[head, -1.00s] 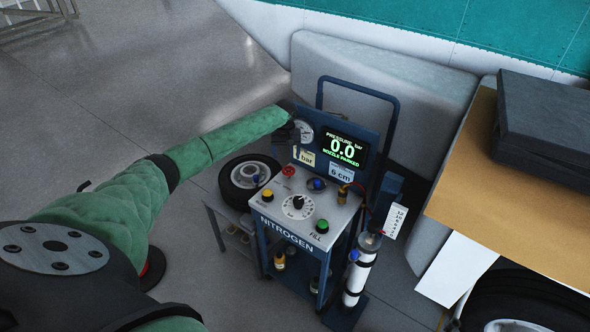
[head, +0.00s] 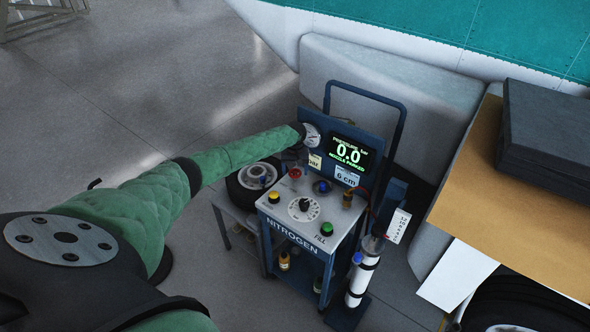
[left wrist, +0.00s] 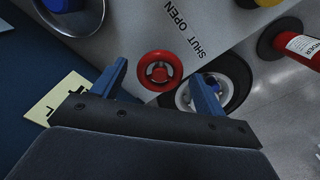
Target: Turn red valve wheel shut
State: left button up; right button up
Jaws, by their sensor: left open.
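The red valve wheel (head: 295,173) is on the back left of the top panel of the blue nitrogen cart (head: 322,252). In the left wrist view the red wheel (left wrist: 160,71) lies beyond and between the two blue fingers, with "SHUT OPEN" lettering beside it. My left gripper (left wrist: 160,82) is open and empty, pointing at the wheel; I cannot tell that it touches it. In the head view the left arm reaches in from the left and its end (head: 301,150) is just above the wheel, the fingers hard to make out. The right gripper is out of view.
The display (head: 349,155) reads 0.0 with "NOZZLE PARKED". The panel also holds a dial (head: 303,209) and yellow, green and blue knobs. A small wheel (head: 257,180) lies on a low stand at left. A white bottle (head: 362,276) stands at right.

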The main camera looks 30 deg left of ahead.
pick_arm(q)
jog(key=c, duration=1)
